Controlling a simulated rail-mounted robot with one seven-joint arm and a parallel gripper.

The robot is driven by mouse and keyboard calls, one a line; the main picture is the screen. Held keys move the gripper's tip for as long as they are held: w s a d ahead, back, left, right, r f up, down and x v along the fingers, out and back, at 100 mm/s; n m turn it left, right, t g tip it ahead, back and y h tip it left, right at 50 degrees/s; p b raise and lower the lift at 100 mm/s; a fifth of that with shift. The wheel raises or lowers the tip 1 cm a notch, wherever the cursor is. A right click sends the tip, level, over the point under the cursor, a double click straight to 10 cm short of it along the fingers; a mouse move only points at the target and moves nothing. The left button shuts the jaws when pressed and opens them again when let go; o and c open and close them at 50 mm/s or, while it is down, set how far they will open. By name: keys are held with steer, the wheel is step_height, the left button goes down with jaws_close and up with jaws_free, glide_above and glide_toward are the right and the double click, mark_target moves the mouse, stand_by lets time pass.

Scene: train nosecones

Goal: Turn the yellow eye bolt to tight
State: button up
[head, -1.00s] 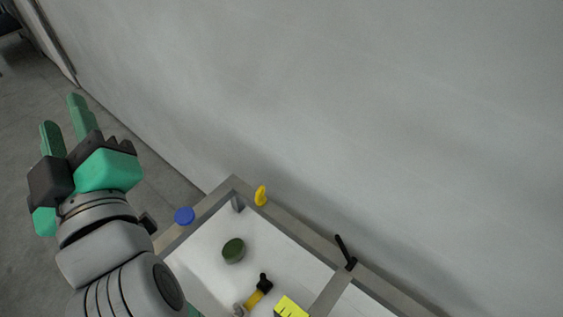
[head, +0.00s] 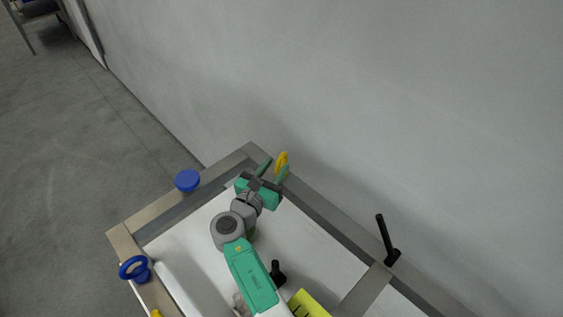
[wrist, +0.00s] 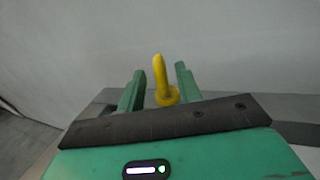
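The yellow eye bolt (head: 281,159) stands on the frame's far rail, near its back corner. In the wrist view the eye bolt (wrist: 160,80) is upright and seen nearly edge-on, between the two green fingers. My gripper (head: 274,168) is open, with a finger on each side of the bolt; it also shows in the wrist view (wrist: 157,88). Gaps show between the bolt and both fingers in the wrist view.
The grey metal frame (head: 325,225) runs close along a pale wall (head: 380,100). A black lever handle (head: 386,240) stands on the rail to the right. A blue knob (head: 187,180) and a blue ring (head: 134,268) sit on the left side. A yellow block (head: 308,304) is at the bottom.

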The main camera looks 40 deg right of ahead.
mark_target(281, 159)
steer(key=b+x, duration=0.1)
steer(key=x, duration=0.3)
steer(key=shift+w+d, duration=0.15)
steer(key=shift+d, duration=0.05)
steer(key=shift+c, duration=0.4)
jaws_close()
steer(key=shift+f+g+b, duration=0.15)
steer(key=shift+g+b, duration=0.15)
steer(key=shift+b, duration=0.2)
